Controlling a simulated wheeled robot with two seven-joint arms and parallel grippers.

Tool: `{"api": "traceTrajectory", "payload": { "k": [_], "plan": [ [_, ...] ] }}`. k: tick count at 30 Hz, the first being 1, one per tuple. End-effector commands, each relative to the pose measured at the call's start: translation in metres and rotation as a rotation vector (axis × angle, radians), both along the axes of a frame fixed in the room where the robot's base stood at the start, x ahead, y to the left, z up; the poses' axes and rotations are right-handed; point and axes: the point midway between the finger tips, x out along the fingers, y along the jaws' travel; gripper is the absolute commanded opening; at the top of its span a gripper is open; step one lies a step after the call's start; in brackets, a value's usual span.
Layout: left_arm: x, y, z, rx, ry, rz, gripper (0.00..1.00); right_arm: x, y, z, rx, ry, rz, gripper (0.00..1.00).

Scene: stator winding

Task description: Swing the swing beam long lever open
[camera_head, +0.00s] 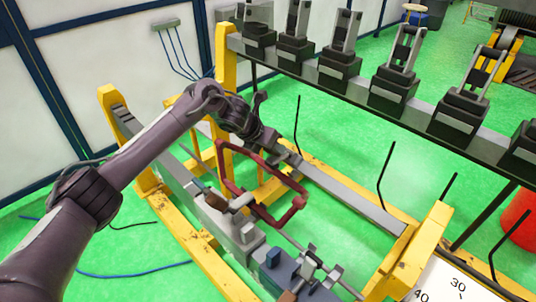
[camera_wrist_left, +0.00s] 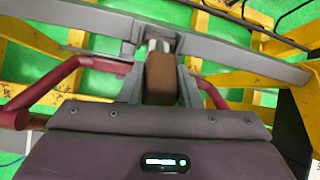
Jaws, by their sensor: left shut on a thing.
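My left gripper (camera_head: 285,153) reaches in from the left to the far grey beam (camera_head: 345,193). In the left wrist view its fingers (camera_wrist_left: 160,90) are shut on a brown block-shaped handle (camera_wrist_left: 160,76), which I take to be the lever's grip. A short silver shaft (camera_wrist_left: 158,46) shows just beyond the handle, by the grey beam. The handle is hidden by the gripper in the head view. A red tubular frame (camera_head: 229,182) hangs below the gripper and shows on both sides of the fingers in the wrist view. My right gripper is not in view.
Yellow supports (camera_head: 418,248) carry the beams. A nearer grey beam (camera_head: 170,175) bears clamps and another brown handle (camera_head: 215,199). A dark rail (camera_head: 335,90) with several black fixtures runs behind. Thin black rods (camera_head: 387,175) stand upright. Green floor (camera_head: 325,135) shows between.

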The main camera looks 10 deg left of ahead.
Motion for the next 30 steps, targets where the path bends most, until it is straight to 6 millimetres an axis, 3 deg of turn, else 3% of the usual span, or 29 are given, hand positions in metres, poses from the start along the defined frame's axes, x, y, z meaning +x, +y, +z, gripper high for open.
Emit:
{"api": "traceTrajectory", "payload": {
  "k": [1,9,30],
  "plan": [
    [0.01,-0.004,0.011,-0.016,-0.027,0.005,0.0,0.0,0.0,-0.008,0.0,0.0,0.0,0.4],
    [0.021,-0.014,0.022,-0.019,-0.027,0.001,0.0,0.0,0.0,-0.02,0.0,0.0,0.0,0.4],
    [0.032,-0.024,0.025,-0.016,-0.017,-0.003,0.0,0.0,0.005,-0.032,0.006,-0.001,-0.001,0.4]
  ]
}}
